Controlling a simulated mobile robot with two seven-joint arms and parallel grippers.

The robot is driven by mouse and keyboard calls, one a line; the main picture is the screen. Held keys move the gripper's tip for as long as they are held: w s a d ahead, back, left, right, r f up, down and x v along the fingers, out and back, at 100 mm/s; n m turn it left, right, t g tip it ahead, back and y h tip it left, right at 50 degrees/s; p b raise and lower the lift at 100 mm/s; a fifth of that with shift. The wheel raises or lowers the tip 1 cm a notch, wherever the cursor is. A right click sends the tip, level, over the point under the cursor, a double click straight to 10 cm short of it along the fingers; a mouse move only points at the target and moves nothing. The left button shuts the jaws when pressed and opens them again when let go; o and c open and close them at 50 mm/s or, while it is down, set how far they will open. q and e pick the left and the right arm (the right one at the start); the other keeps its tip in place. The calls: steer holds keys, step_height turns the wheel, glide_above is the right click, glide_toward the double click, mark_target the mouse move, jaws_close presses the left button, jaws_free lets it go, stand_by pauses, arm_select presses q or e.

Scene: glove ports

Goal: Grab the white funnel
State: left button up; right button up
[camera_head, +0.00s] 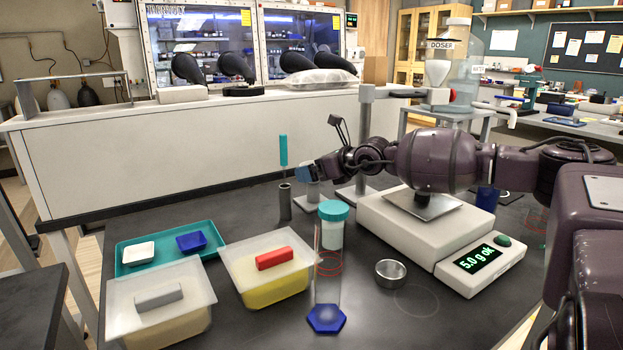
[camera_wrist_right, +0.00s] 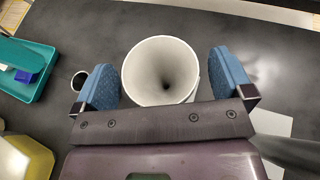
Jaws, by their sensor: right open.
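The white funnel (camera_wrist_right: 160,70) shows in the right wrist view as a wide round cone with a dark hole at its middle. My right gripper (camera_wrist_right: 163,88) is open, with one blue finger on each side of the funnel. Small gaps seem to show between fingers and rim; I cannot tell if either touches. In the head view my right gripper (camera_head: 307,172) reaches left across the table, above a small pale base. The funnel is not clearly visible there, being hidden by the gripper. My left gripper is not in view.
A dark cylinder holding a teal-handled tool (camera_head: 283,150) stands just left of the gripper. A teal-lidded jar (camera_head: 333,228), a scale (camera_head: 410,228), a clear cylinder with a blue foot (camera_head: 327,318) and two lidded tubs stand nearer. A teal tray (camera_head: 140,268) lies left.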

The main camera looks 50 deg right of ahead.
steer(key=c, duration=1)
